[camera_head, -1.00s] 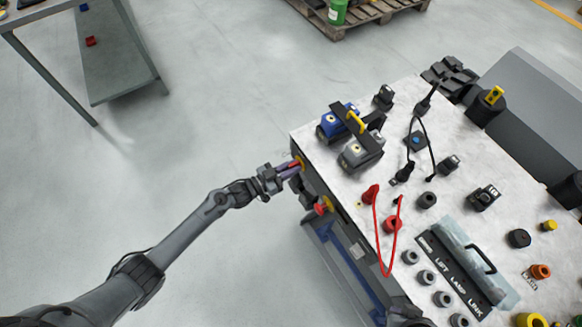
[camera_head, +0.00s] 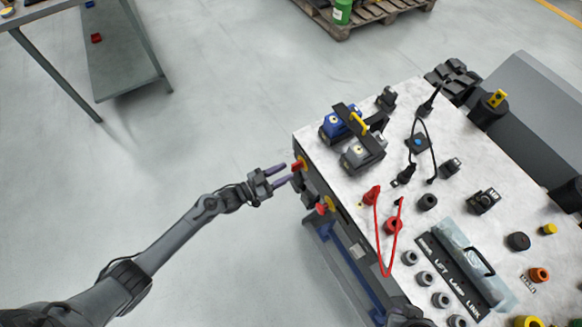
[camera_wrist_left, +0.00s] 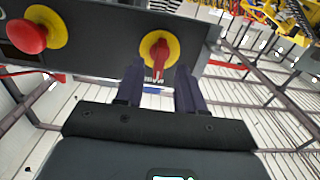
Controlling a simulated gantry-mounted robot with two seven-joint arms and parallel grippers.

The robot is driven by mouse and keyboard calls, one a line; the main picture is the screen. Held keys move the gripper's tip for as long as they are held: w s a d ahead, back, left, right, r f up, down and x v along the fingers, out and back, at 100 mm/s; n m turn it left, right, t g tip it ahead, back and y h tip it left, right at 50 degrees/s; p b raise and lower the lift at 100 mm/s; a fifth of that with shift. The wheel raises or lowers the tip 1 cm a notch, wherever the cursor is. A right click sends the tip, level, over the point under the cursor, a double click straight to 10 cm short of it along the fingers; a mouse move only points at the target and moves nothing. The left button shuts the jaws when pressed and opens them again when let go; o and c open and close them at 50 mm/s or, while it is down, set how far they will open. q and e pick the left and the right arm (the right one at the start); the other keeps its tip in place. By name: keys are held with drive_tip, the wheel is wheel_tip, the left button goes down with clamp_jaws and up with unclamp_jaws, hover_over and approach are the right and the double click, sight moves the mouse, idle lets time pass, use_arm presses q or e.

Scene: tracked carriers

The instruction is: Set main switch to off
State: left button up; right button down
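The main switch (camera_head: 300,164) is a red handle on a yellow round plate on the side panel of the bench-like carrier. In the left wrist view the main switch (camera_wrist_left: 159,53) shows its red handle lengthwise, running down toward a partly hidden white label. My left gripper (camera_head: 287,173) is open and empty, its two dark purple fingers pointing at the switch with a small gap. In the left wrist view the fingers (camera_wrist_left: 160,84) stand on either side below the handle, apart from it.
A red mushroom button (camera_head: 323,208) on yellow sits beside the switch; it also shows in the left wrist view (camera_wrist_left: 27,36). The carrier top (camera_head: 325,165) holds connectors, a red cable (camera_head: 379,250) and a lidded box. Clear floor lies left of the panel.

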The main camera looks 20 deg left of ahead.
use_arm(q)
drive_tip(key=v, duration=0.6)
drive_tip(key=shift+s+a+p, duration=0.15)
drive_tip(key=shift+p, duration=0.25)
